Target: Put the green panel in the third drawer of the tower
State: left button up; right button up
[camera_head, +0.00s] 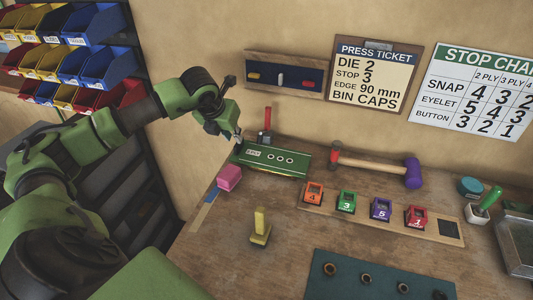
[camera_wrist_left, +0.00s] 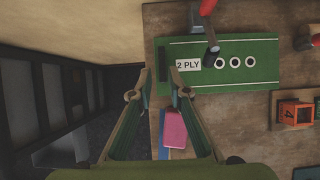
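The green panel (camera_head: 290,172), with a "2 PLY" label and a row of pale rings, lies at the back left of the bench. It also shows in the left wrist view (camera_wrist_left: 260,80). My left gripper (camera_head: 238,140) is at the panel's left end. In the left wrist view my left gripper (camera_wrist_left: 160,76) has its fingers apart, one over the panel and one just past its left edge; I cannot tell whether they touch it. Dark grey drawer-like fronts (camera_head: 130,205) stand left of the bench; I cannot tell whether they are the tower. My right gripper is not in view.
A red-handled tool (camera_head: 267,122) stands behind the panel. A pink block (camera_head: 229,177) lies in front of its left end, with a yellow stamp-like piece (camera_head: 260,230) nearer. A mallet (camera_head: 375,163) and several coloured counters lie to the right. Blue, yellow and red bins (camera_head: 85,60) fill the far left.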

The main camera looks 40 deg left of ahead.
pick_arm(q)
jog(key=shift+w+f, duration=0.25)
jog(key=shift+f, duration=0.2)
jog(key=p+x, duration=0.2)
jog(key=x, duration=0.2)
jog(key=shift+w+f, duration=0.1)
jog(key=shift+w, duration=0.2)
jog(key=shift+f+p, duration=0.2)
jog(key=shift+p, duration=0.1)
grip_shut()
